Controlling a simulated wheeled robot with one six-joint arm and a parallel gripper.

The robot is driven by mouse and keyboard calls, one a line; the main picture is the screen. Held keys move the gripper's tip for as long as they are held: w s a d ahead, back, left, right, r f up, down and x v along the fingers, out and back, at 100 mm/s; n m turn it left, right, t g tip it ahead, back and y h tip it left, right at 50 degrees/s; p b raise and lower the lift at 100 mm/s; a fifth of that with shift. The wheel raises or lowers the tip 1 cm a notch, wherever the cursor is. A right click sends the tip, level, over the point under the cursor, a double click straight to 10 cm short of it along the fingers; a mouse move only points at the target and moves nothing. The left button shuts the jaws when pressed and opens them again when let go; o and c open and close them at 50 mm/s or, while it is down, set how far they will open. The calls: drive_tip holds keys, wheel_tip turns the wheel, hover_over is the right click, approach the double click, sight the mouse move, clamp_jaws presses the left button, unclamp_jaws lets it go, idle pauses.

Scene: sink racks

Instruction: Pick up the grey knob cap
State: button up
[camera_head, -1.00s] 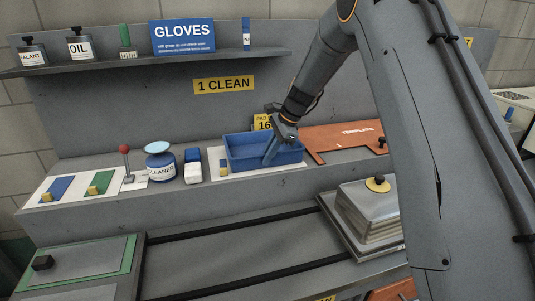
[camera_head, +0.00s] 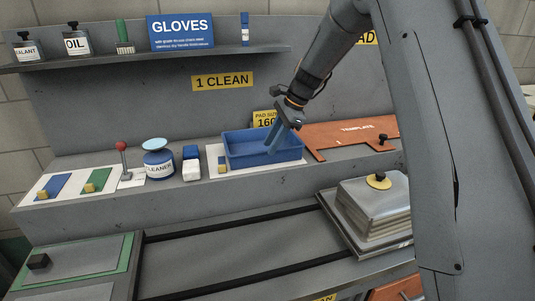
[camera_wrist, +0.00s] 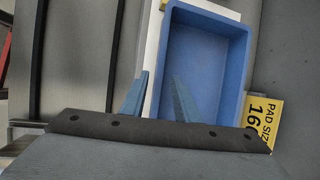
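I cannot make out a thing that is clearly a grey knob cap. A small dark knob (camera_head: 379,175) stands on a yellow disc on top of the steel block (camera_head: 372,208) at the right. Another dark knob (camera_head: 383,137) is on the orange template board (camera_head: 330,137). My gripper (camera_head: 271,151) points down over the blue tray (camera_head: 240,160). In the wrist view my gripper (camera_wrist: 161,75) has its two fingers apart with nothing between them. The tray (camera_wrist: 204,60) looks empty there.
A cleaner jar (camera_head: 159,165), a blue and white block (camera_head: 191,165) and a red-balled lever (camera_head: 122,155) stand left of the tray. A shelf (camera_head: 200,56) with bottles runs above. A black block (camera_head: 38,261) sits at front left. The railed lower surface (camera_head: 230,258) is clear.

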drive_tip(key=w+b+v, duration=0.1)
drive_tip(key=b+v, duration=0.1)
drive_tip(key=v, duration=0.6)
drive_tip(key=s+d+f+n+h, duration=0.1)
drive_tip(key=s+f+n, duration=0.4)
drive_tip(key=s, duration=0.6)
drive_tip(key=s+d+f+n+h, duration=0.2)
drive_tip(key=s+d+f+n, duration=0.2)
drive_tip(key=s, duration=0.7)
drive_tip(key=s+d+f+n+h, duration=0.1)
drive_tip(key=s+d+f+n, duration=0.2)
drive_tip(key=s, duration=0.9)
wheel_tip(320, 180, down, 3)
drive_tip(key=n, duration=0.3)
drive_tip(key=shift+r+h, duration=0.15)
drive_tip(key=shift+h, duration=0.25)
drive_tip(key=shift+o, duration=0.4)
drive_tip(key=shift+s+d, duration=0.1)
drive_tip(key=shift+d, duration=0.05)
